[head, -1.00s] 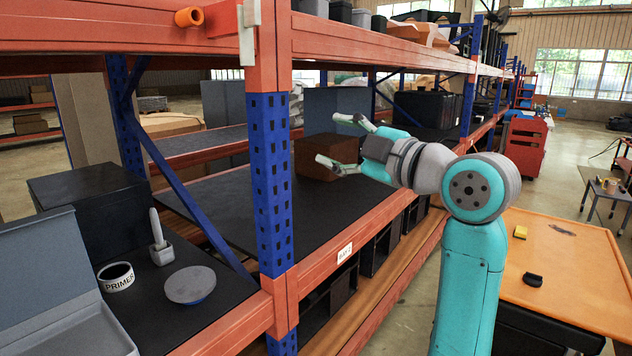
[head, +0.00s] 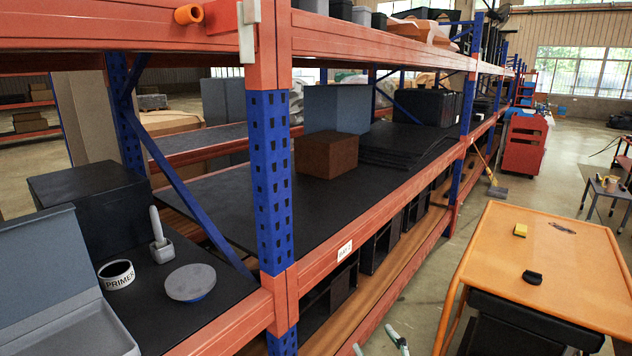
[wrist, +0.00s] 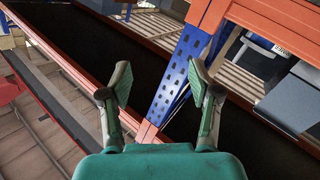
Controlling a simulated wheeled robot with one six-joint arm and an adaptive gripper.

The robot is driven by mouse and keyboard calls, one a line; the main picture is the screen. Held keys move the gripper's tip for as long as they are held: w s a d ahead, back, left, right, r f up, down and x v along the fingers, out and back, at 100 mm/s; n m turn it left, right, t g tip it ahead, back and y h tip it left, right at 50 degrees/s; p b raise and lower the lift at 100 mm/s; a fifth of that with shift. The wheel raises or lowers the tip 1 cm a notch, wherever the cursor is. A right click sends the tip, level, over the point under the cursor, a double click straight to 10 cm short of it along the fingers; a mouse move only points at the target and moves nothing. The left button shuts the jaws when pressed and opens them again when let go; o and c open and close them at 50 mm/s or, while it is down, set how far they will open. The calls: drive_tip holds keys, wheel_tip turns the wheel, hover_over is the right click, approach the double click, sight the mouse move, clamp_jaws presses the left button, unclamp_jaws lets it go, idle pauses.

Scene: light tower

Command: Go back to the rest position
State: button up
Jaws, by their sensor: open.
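My gripper (head: 378,345) shows only by its fingertips at the bottom edge of the head view, in front of the shelf rack; the rest of the arm is out of that view. In the wrist view my gripper (wrist: 158,92) is open, its two green fingers apart with nothing between them. Beyond the fingers are a blue upright (wrist: 182,75) and an orange beam of the rack, apart from the fingers as far as I can tell.
The rack's orange front beam (head: 385,217) runs along the left and middle. A brown box (head: 326,155) and a grey-blue box (head: 337,108) stand on the shelf. An orange table (head: 560,265) stands at right. Floor shows between rack and table.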

drive_tip(key=s+d+f+m+h, duration=0.2)
drive_tip(key=s+f+m, duration=0.1)
drive_tip(key=s+f, duration=0.55)
drive_tip(key=s+d+f+m+h, duration=0.25)
drive_tip(key=s+f, duration=0.35)
drive_tip(key=s, duration=0.5)
drive_tip(key=s+d+r+m+g, duration=0.1)
drive_tip(key=s+d+m, duration=0.1)
drive_tip(key=s, duration=2.3)
drive_tip(key=shift+s+r+g+h, duration=0.2)
drive_tip(key=shift+r+g+h, duration=0.05)
drive_tip(key=shift+g+h, duration=0.2)
